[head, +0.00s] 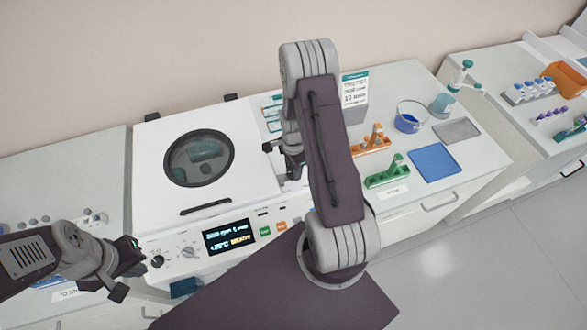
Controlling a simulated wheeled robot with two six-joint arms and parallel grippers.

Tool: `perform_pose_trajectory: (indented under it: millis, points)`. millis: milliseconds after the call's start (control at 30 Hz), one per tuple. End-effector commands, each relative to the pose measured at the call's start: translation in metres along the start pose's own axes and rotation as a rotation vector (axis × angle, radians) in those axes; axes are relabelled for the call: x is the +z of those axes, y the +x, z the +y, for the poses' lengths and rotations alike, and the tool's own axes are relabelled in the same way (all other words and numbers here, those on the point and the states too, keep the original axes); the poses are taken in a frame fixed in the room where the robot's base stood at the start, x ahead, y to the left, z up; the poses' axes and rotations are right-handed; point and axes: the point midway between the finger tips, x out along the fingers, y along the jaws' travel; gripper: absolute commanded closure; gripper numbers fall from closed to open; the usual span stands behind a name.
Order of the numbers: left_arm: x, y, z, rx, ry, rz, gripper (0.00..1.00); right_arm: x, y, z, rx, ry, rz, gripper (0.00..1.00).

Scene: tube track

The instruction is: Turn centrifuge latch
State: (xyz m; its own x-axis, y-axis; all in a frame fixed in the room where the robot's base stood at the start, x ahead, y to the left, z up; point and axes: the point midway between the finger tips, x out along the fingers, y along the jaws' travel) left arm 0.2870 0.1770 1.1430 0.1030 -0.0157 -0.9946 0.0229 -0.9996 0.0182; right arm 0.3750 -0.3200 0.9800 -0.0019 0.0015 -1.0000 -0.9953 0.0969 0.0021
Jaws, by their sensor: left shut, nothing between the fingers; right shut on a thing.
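The white centrifuge (250,185) stands on the bench with its lid down. The lid has a round dark window (199,158) and a black handle (205,207). I cannot make out the latch. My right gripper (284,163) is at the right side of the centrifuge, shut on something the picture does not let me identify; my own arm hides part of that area.
Another bench with tube racks is at far right.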

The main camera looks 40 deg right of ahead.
Motion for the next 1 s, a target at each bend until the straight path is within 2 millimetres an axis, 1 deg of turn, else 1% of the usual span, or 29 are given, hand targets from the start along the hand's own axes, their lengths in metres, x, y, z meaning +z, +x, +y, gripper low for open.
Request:
perform_pose_trajectory:
  millis: [33, 267, 300, 333, 367, 633, 733, 867, 1000]
  points:
    - [0.000, -0.001, 0.000, 0.000, 0.000, 0.000, 1.00, -0.001, -0.002, -0.003, -0.008, 0.003, 0.002, 1.00]
    - [0.000, -0.001, 0.000, 0.000, 0.000, 0.000, 1.00, -0.001, -0.002, -0.003, -0.008, 0.003, 0.002, 1.00]
    - [0.000, -0.001, 0.000, 0.000, 0.000, 0.000, 1.00, -0.001, -0.002, -0.003, -0.009, 0.003, 0.002, 0.50]
    - [0.000, -0.001, 0.000, 0.000, 0.000, 0.000, 1.00, -0.001, -0.002, -0.003, -0.008, 0.003, 0.002, 0.42]
    - [0.000, -0.001, 0.000, 0.000, 0.000, 0.000, 1.00, -0.001, -0.002, -0.003, -0.008, 0.003, 0.002, 0.39]
    - [0.000, 0.000, 0.000, 0.000, 0.000, 0.000, 1.00, 0.000, -0.001, -0.001, -0.004, 0.001, 0.001, 0.39]
    - [0.000, 0.002, 0.000, 0.000, 0.000, 0.000, 1.00, 0.000, -0.007, -0.002, -0.005, 0.001, 0.001, 0.39]
    - [0.001, 0.009, 0.000, 0.000, 0.000, 0.000, 1.00, -0.001, -0.029, -0.003, -0.010, 0.001, 0.003, 0.39]
    - [0.002, 0.015, 0.000, 0.000, 0.000, 0.000, 1.00, 0.000, -0.059, -0.003, -0.011, 0.001, 0.003, 0.39]
